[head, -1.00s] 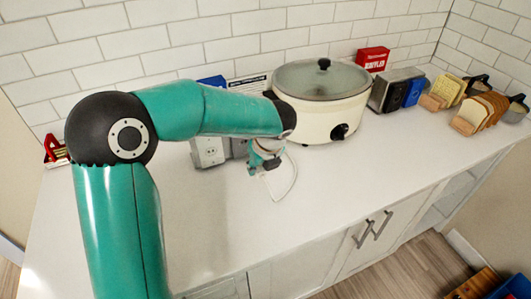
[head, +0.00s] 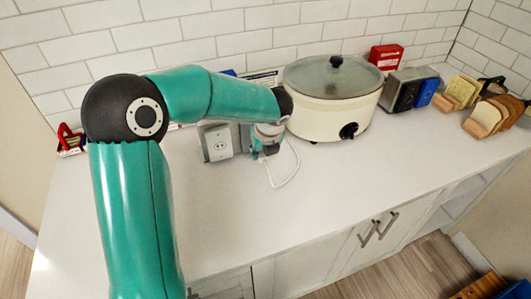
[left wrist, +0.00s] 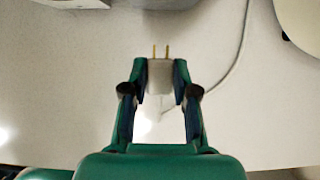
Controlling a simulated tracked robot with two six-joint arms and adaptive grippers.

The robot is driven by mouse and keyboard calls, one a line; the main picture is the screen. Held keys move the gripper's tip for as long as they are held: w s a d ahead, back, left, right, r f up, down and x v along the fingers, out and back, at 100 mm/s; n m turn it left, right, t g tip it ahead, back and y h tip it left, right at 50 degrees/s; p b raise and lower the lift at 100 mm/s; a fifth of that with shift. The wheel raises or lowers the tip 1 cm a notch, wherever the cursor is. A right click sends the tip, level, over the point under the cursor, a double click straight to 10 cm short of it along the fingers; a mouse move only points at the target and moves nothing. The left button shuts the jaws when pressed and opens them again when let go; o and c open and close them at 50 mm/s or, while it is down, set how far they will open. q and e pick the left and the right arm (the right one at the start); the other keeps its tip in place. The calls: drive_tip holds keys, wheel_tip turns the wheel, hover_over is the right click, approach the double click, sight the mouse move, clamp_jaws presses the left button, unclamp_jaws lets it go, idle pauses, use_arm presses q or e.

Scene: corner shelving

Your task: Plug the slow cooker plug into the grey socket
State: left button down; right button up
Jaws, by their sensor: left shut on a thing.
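My left gripper (head: 266,148) is shut on the white slow cooker plug (left wrist: 160,75). In the left wrist view the plug's two brass prongs point up the picture, with bare counter between them and a dark grey block, likely the grey socket (left wrist: 165,4). In the head view a grey box (head: 243,137) stands behind the gripper, mostly hidden by it. A socket with a white face (head: 217,145) stands to its left. The cream slow cooker (head: 330,110) with a glass lid stands to the right. My right gripper is not in view.
A white cord (left wrist: 228,75) runs over the counter beside the plug. A toaster (head: 405,90), a red box (head: 386,57) and bread racks (head: 490,118) stand at the right. The front of the white counter (head: 240,225) is clear.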

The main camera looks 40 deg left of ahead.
use_arm(q)
drive_tip(key=shift+w+a+p, duration=0.35)
drive_tip(key=shift+w+a, duration=0.05)
drive_tip(key=shift+a, duration=0.3)
drive_tip(key=shift+w+a+p, duration=0.35)
drive_tip(key=shift+w+a, duration=0.05)
drive_tip(key=shift+a, duration=0.3)
drive_tip(key=shift+r+p, duration=0.15)
drive_tip(key=shift+p, duration=0.35)
idle(0.8)
drive_tip(key=shift+w+a+p, duration=0.3)
drive_tip(key=shift+a+p, duration=0.15)
drive_tip(key=shift+a, duration=0.15)
drive_tip(key=shift+w+a+p, duration=0.25)
drive_tip(key=shift+a+p, duration=0.15)
drive_tip(key=shift+a, duration=0.15)
idle(0.3)
drive_tip(key=c, duration=0.8)
unclamp_jaws()
drive_tip(key=shift+r, duration=0.15)
drive_tip(key=v, duration=1.1)
drive_tip(key=shift+d+r, duration=0.2)
drive_tip(key=shift+r, duration=0.05)
drive_tip(key=shift+s+f, duration=0.1)
